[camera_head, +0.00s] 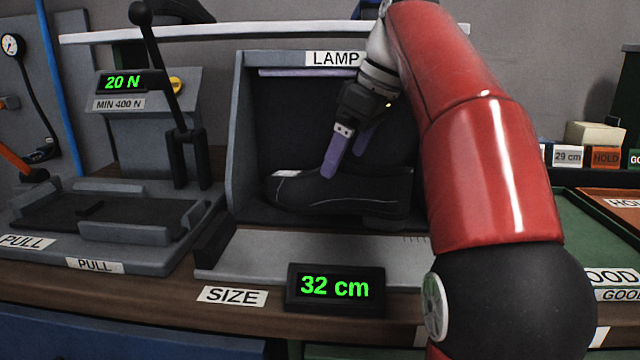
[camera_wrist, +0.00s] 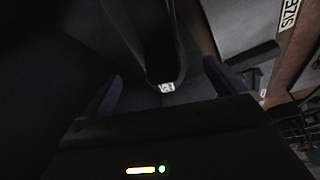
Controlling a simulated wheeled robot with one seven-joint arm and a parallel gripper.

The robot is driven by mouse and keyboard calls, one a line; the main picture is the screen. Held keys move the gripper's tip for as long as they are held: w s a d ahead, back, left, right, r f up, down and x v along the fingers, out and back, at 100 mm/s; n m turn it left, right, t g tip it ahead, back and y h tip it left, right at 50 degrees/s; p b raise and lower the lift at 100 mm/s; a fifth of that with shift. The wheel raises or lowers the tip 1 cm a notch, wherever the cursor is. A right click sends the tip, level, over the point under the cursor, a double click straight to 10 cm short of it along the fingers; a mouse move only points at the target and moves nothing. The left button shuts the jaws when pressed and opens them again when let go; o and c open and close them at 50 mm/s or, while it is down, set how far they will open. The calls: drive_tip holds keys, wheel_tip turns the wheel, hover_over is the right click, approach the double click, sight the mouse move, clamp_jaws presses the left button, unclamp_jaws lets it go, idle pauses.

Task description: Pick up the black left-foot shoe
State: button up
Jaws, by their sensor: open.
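In the dark wrist view, my gripper (camera_wrist: 160,75) has a finger on each side of the shoe (camera_wrist: 155,45), where a small white label shows. Which foot the shoe is for I cannot tell.
The lamp box (camera_head: 242,140) has side walls and a top edge around the shoe. In front are a size plate (camera_head: 250,250) and a display (camera_head: 335,287) reading 32 cm. A lever press (camera_head: 140,210) stands left, its display reading 20 N. Green (camera_head: 585,235) and orange trays lie right.

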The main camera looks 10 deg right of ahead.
sight(334, 183)
drive_tip(key=shift+b+x, duration=0.45)
drive_tip(key=shift+x, duration=2.95)
drive_tip(key=shift+s, duration=0.15)
drive_tip(key=c, duration=1.4)
